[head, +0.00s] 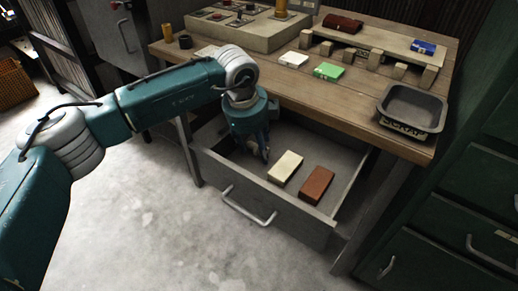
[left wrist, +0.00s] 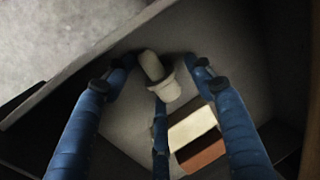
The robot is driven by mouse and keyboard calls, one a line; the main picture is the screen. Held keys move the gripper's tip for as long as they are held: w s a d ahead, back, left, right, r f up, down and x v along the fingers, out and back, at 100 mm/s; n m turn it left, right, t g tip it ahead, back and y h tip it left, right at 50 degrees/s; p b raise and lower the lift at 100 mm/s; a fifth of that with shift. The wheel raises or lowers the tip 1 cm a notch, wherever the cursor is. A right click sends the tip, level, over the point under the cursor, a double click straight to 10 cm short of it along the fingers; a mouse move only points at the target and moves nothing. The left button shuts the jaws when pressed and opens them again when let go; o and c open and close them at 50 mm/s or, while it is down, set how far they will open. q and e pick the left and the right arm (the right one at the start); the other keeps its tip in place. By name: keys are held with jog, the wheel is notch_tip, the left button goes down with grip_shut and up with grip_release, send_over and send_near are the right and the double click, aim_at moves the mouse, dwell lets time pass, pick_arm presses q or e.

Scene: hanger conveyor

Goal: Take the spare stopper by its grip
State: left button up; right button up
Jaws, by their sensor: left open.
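The spare stopper (left wrist: 157,76) is a pale piece with a rounded stem and a wider flange. It lies in the open drawer (head: 262,202) and shows in the left wrist view between my fingers. My left gripper (head: 264,152) points down into the drawer's left part. In the left wrist view my left gripper (left wrist: 160,78) has its blue fingers spread around the stopper, with gaps at both sides. My right gripper is not in view.
A cream block (head: 285,168) and a red-brown block (head: 317,184) lie in the drawer right of the gripper. The wooden bench (head: 310,90) overhangs the drawer's back. A grey tray (head: 412,106) stands on the bench's right end. A green cabinet (head: 470,190) stands at right.

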pick_arm(q)
jog(key=c, duration=1.1)
jog(key=shift+c, duration=0.5)
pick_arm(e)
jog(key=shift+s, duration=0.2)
pick_arm(q)
jog(key=shift+w+r, duration=0.1)
jog(key=shift+r, duration=0.45)
notch_tip(320, 180, up, 19)
jog(key=p, duration=0.1)
jog(key=shift+p, duration=0.3)
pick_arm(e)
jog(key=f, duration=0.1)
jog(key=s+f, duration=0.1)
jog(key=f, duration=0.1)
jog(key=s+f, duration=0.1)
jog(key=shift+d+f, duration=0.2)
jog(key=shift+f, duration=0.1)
